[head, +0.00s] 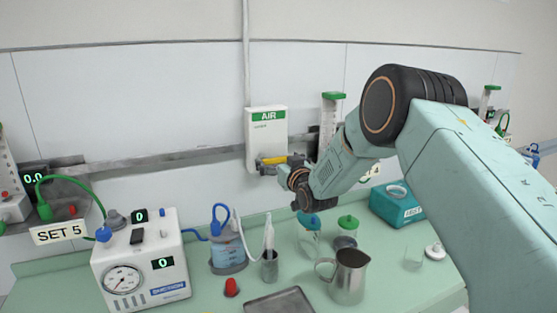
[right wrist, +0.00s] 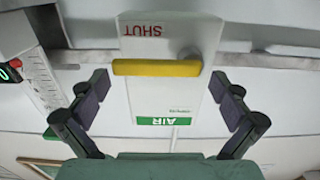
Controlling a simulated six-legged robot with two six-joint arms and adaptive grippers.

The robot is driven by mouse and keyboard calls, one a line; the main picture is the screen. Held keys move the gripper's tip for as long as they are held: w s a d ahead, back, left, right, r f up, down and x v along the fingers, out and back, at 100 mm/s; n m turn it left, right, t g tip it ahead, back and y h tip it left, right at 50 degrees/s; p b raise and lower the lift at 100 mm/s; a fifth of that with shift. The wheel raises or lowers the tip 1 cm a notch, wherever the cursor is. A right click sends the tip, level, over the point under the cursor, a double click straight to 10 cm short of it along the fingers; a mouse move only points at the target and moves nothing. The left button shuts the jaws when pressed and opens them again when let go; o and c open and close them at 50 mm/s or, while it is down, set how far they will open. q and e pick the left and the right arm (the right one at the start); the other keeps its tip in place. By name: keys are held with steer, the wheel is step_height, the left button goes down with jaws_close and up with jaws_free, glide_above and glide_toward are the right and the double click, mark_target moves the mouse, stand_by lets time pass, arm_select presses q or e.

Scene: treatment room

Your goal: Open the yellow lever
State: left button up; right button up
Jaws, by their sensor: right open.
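The yellow lever (head: 274,160) sits on the white AIR box (head: 266,126) on the wall. In the right wrist view, which is upside down, the yellow lever (right wrist: 157,68) lies horizontally across the box, with the red word SHUT beside it. My right gripper (right wrist: 162,92) is open, its two dark fingers apart on either side of the box with the lever across the gap. Neither finger visibly touches the lever. In the head view my right gripper (head: 280,168) is at the lever, partly hidden by my wrist. My left gripper is not in view.
A grey rail (head: 150,157) runs along the wall. A green-topped flow meter (head: 329,120) is right of the AIR box.

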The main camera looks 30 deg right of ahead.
steer(key=shift+w, duration=0.15)
steer(key=shift+d, duration=0.2)
steer(key=shift+c, duration=0.3)
steer(key=shift+s+d, duration=0.15)
steer(key=shift+s, duration=0.15)
steer(key=shift+c, duration=1.4)
steer(key=shift+w+a, duration=0.1)
steer(key=shift+a, duration=0.15)
steer(key=c, duration=0.4)
steer(key=shift+d, duration=0.15)
steer(key=c, duration=0.7)
